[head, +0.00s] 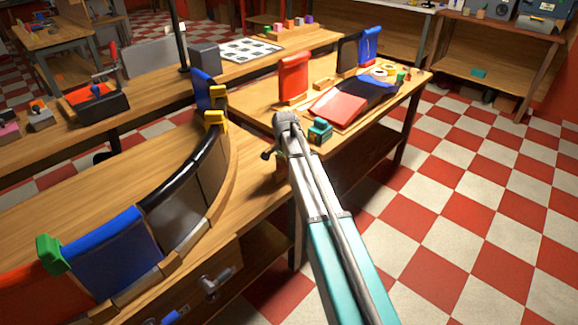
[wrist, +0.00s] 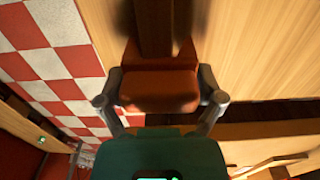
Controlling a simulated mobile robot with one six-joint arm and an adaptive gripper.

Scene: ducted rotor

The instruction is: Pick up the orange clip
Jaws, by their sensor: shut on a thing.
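In the wrist view the orange clip (wrist: 160,90) sits between the two grey fingers of my gripper (wrist: 162,100). The fingers are shut on it, one against each side. A dark, blurred upright piece (wrist: 157,25) shows directly beyond the clip; I cannot tell whether it is part of the clip or a separate thing. In the head view my arm reaches over the front edge of the wooden bench (head: 255,180). Its end is partly hidden there, and I cannot make out the clip.
A curved assembly of blue, black and grey panels (head: 185,215) stands on the bench at left, with a yellow clip (head: 215,119) and a green clip (head: 50,254). A red panel (head: 293,80) stands farther back. Open checkered floor (head: 470,210) lies at right.

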